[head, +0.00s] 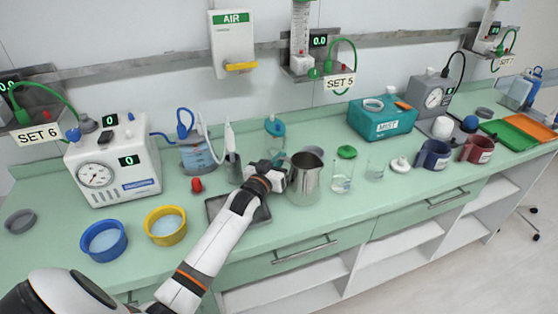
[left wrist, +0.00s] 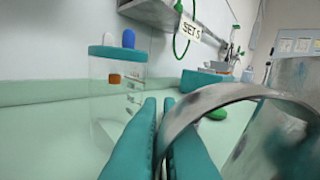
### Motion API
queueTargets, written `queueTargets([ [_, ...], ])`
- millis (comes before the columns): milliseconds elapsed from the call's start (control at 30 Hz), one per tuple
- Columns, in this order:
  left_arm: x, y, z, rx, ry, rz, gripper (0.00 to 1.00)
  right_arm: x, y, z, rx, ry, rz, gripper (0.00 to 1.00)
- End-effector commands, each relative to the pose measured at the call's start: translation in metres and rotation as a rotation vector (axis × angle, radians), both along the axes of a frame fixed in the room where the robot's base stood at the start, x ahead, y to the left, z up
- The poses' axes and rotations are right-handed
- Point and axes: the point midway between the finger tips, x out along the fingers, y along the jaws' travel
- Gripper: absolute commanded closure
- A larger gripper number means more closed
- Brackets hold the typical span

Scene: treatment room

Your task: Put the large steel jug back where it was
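The large steel jug (head: 306,180) is upright in the middle of the counter, near its front. I cannot tell whether its base touches the counter. My left gripper (head: 280,174) is at the jug's left side. In the left wrist view, its teal fingers (left wrist: 160,125) are close together on either side of the jug's curved steel handle (left wrist: 215,93), shut on it. The jug's body fills the right of that view, blurred. My right gripper is in neither view.
A shallow steel tray (head: 214,208) lies partly under my left arm. A glass beaker (head: 341,178) stands close right of the jug. A clear teal-lidded container (head: 274,138) stands behind. Yellow (head: 165,239) and blue (head: 104,254) bowls are at the left.

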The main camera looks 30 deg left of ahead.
Motion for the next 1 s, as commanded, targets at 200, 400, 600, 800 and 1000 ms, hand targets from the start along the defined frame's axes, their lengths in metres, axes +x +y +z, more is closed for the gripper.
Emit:
queueTargets([
  [200,0.0,0.0,0.0,-0.001,-0.007,-0.001,1.0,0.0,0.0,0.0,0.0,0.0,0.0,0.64],
  [400,0.0,0.0,-0.005,0.0,-0.002,-0.001,0.92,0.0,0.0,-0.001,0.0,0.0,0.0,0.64],
  [600,0.0,0.0,-0.004,0.0,-0.002,-0.001,0.73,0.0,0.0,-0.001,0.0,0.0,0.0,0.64],
  [800,0.0,0.0,-0.003,0.0,-0.002,-0.001,0.73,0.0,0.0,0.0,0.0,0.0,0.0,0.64],
  [1000,-0.019,-0.002,-0.004,0.0,0.0,0.0,0.73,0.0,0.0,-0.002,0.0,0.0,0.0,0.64],
])
